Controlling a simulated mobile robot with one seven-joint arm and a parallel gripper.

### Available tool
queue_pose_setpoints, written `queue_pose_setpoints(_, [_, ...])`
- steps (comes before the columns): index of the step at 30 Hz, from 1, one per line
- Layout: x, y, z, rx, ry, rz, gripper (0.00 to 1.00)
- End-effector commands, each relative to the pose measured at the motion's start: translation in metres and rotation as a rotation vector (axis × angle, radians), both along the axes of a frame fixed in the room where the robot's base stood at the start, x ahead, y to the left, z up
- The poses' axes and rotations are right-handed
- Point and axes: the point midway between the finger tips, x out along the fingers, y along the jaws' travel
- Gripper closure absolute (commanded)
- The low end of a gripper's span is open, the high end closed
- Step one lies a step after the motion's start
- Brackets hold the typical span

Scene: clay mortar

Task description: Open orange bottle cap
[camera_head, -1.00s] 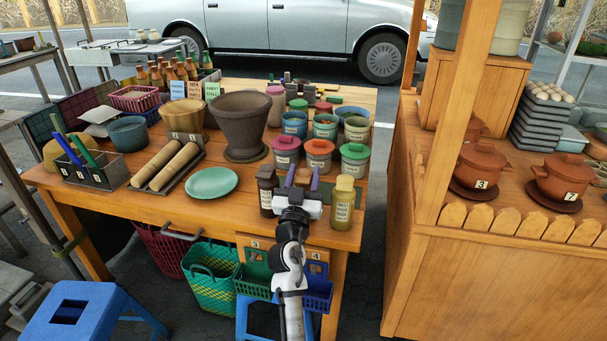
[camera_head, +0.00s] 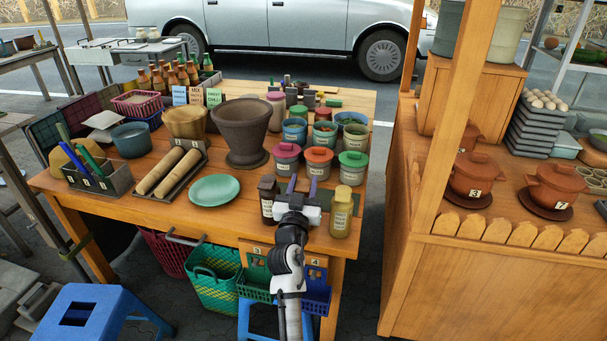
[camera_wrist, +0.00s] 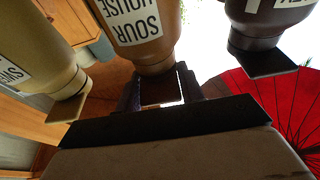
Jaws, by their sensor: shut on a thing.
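The orange-brown bottle (camera_wrist: 145,35), with a white label reading "SOUR HOUSE", hangs upside down in the inverted wrist view. Its dark square cap (camera_wrist: 160,92) sits between the fingers of my gripper (camera_wrist: 160,88), which is shut on it. The cap still meets the bottle's neck, and I see no clear gap. In the head view my gripper (camera_head: 299,187) is at the table's front right, between a dark bottle (camera_head: 268,198) and a yellow bottle (camera_head: 341,212).
The dark bottle (camera_wrist: 262,22) and yellow bottle (camera_wrist: 40,60) stand close on either side. Lidded jars with pink (camera_head: 286,151), orange (camera_head: 319,156) and green (camera_head: 353,160) lids stand just behind. A green plate (camera_head: 214,190) lies to the left on the wooden table (camera_head: 160,213).

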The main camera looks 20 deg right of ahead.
Motion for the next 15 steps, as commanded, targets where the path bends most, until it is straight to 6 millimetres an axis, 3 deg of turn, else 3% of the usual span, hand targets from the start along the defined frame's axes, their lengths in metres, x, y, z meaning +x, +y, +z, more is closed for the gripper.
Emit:
queue_pose_setpoints(1, [0.0005,0.0005,0.0106,0.017,0.025,0.001,0.85])
queue_pose_setpoints(15, [0.0067,-0.0026,0.0182,0.174,0.289,0.002,0.85])
